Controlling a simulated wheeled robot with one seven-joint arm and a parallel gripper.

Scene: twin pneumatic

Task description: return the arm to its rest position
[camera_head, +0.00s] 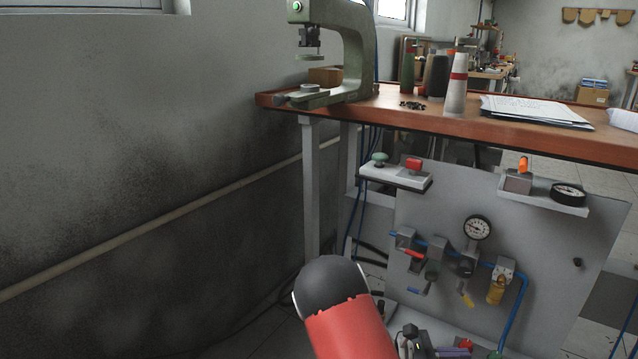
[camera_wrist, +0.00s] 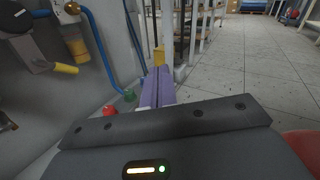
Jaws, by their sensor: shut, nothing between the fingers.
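My arm (camera_head: 343,312), red with a dark rounded joint, rises at the bottom centre of the head view. My gripper (camera_head: 455,352) is at the bottom edge of that view, low in front of the grey pneumatic panel (camera_head: 545,257), and is partly cut off. In the wrist view, my gripper (camera_wrist: 159,76) shows two purple fingers side by side, closed together with nothing held. A yellow piece shows at or just beyond their tips. The fingers point along the panel towards open floor.
A wooden workbench (camera_head: 480,123) carries a green press (camera_head: 357,50), spools and papers. The panel bears gauges, valves and blue hoses. A red knob (camera_wrist: 110,110) and a green knob (camera_wrist: 130,95) are close left of the fingers. Tiled floor (camera_wrist: 240,70) is clear to the right.

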